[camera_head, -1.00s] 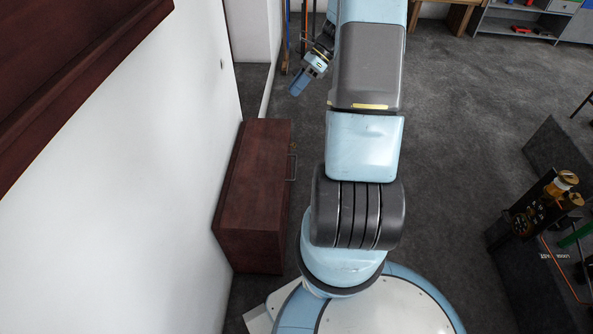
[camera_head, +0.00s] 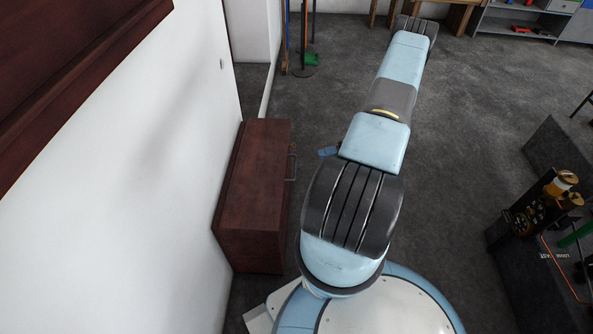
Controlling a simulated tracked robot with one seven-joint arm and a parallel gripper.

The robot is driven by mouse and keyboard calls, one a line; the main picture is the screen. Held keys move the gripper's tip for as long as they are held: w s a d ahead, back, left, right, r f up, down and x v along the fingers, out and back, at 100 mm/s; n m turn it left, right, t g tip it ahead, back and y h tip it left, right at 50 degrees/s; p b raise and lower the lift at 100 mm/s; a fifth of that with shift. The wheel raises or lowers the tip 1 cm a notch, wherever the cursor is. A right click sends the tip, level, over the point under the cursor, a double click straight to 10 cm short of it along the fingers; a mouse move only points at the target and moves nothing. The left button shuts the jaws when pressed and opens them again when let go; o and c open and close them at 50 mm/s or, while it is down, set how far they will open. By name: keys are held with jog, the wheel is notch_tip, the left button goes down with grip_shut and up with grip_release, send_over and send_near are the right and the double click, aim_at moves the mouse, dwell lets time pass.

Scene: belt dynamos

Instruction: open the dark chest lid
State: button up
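The dark red-brown chest (camera_head: 252,190) stands on the floor against the white wall, left of my arm. Its lid (camera_head: 262,160) is closed, with a small metal handle (camera_head: 292,167) on the right side. Only a small blue part of my gripper (camera_head: 328,152) shows, just right of the handle and apart from it in the picture. The rest of my gripper is hidden behind my arm, so its fingers cannot be judged.
The white wall (camera_head: 130,190) runs along the chest's left side. Grey carpet (camera_head: 470,130) is clear to the right of my arm. A dark block with a brass-and-black device (camera_head: 537,208) stands at the right. A shelf (camera_head: 515,22) stands at the back.

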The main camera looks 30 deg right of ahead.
aim_at(295, 169)
notch_tip(295, 169, down, 6)
jog(key=s+m+t, duration=0.2)
jog(key=m, duration=0.1)
jog(key=x, duration=1.3)
jog(key=shift+a, duration=0.3)
jog(key=shift+c, duration=0.3)
grip_shut()
jog(key=shift+d, duration=0.25)
jog(key=shift+r, duration=0.15)
